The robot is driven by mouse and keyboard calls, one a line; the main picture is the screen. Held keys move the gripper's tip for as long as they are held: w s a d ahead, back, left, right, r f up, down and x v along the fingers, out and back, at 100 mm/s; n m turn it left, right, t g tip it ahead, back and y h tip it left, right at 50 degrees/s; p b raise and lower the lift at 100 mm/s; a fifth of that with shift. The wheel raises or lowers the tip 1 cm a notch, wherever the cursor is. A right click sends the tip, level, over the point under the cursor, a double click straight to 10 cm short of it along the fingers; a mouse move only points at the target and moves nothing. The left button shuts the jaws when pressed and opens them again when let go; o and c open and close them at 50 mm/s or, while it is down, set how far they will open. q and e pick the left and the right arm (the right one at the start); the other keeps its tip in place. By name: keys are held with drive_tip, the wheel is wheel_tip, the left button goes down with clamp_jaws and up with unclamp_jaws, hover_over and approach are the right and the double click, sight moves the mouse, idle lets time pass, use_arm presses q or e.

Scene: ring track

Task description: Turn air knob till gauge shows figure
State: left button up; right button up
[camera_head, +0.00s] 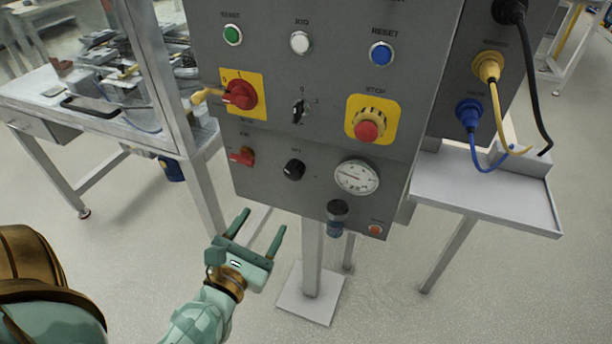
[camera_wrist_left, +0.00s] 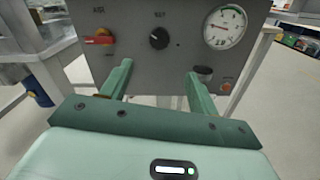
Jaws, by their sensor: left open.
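The air knob looks to be the small black round knob (camera_head: 293,169) low on the grey control panel (camera_head: 260,185); its label is too small to read surely. It also shows in the left wrist view (camera_wrist_left: 159,38), above and between my fingers. The round white gauge (camera_head: 357,176) is to its right, and shows in the wrist view (camera_wrist_left: 225,27); its figures are too small to read. My left gripper (camera_head: 263,225) is open and empty, below and in front of the panel, apart from the knob. My right gripper is not in view.
A red handle (camera_head: 242,157) is left of the knob. A dark cylindrical fitting (camera_head: 337,217) projects below the gauge. Higher up are a red rotary switch (camera_head: 240,95) and a stop button (camera_head: 368,130). A side shelf (camera_head: 485,190) stands right. Floor below the panel is mostly clear around its post.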

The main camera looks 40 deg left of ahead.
use_arm(q)
drive_tip(key=p, duration=0.3)
approach(292, 175)
drive_tip(key=x, duration=0.8)
drive_tip(key=shift+w+a, duration=0.1)
drive_tip(key=shift+w, duration=0.2)
drive_tip(key=shift+w+a, duration=0.15)
drive_tip(key=shift+w, duration=0.3)
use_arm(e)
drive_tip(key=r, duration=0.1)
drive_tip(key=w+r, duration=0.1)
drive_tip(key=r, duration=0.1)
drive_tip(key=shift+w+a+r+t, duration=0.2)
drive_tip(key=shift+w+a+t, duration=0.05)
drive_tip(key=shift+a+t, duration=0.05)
use_arm(q)
drive_tip(key=shift+c, duration=0.3)
drive_tip(key=c, duration=0.9)
